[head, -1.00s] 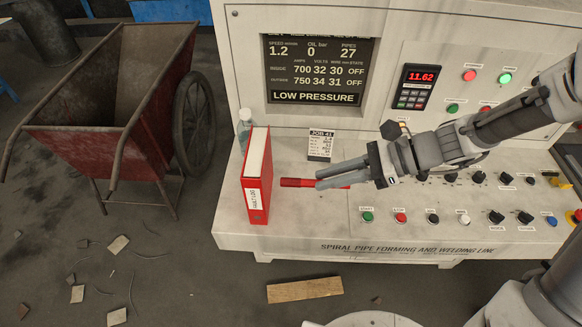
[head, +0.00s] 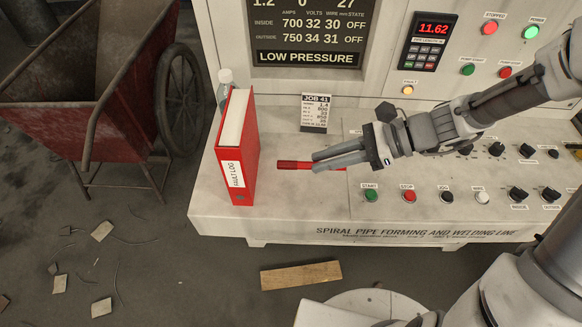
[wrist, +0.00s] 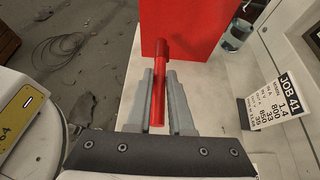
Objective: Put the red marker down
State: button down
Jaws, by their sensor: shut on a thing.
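The red marker (head: 291,165) is between the fingers of my gripper (head: 316,161), with its end sticking out to the left towards the red binder. In the wrist view the marker (wrist: 159,80) lies lengthwise between the two grey fingertips (wrist: 159,74), its far end just short of the binder. My gripper is shut on it, low over the pale console desk (head: 290,203). I cannot tell whether the marker touches the desk.
The red "FAULT LOG" binder (head: 240,150) stands upright on the desk's left part, with a clear bottle (head: 226,88) behind it. A JOB 41 card (head: 314,113) stands behind the marker. Buttons and knobs (head: 408,196) line the desk to the right. Bare desk lies in front of the marker.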

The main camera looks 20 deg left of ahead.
notch_tip(320, 180, down, 9)
jog(key=shift+f+b, duration=0.1)
jog(key=shift+b, duration=0.9)
jog(key=c, duration=0.8)
grip_release()
jog(key=p+v, duration=0.2)
jog(key=v, duration=1)
jog(key=shift+d, duration=0.1)
jog(key=shift+s, duration=0.1)
